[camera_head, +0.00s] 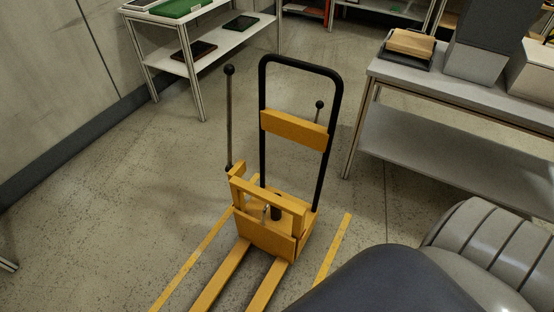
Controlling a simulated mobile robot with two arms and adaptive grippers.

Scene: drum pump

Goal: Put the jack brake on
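A yellow pallet jack (268,228) stands on the floor in the middle of the view, with two forks toward me and a black looped handle (338,95) at its far side. A tall thin lever with a black ball knob (229,110) stands almost upright at its left. A shorter lever with a black knob (319,106) shows behind the handle frame at right. I cannot tell which of them is the brake. Neither gripper is in view; a dark and grey rounded part, apparently of my own arm, fills the lower right corner.
Yellow floor lines (333,248) run along both sides of the forks. A white shelf table (218,62) stands at the back left. A grey workbench (455,95) with boxes stands at right, near the jack.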

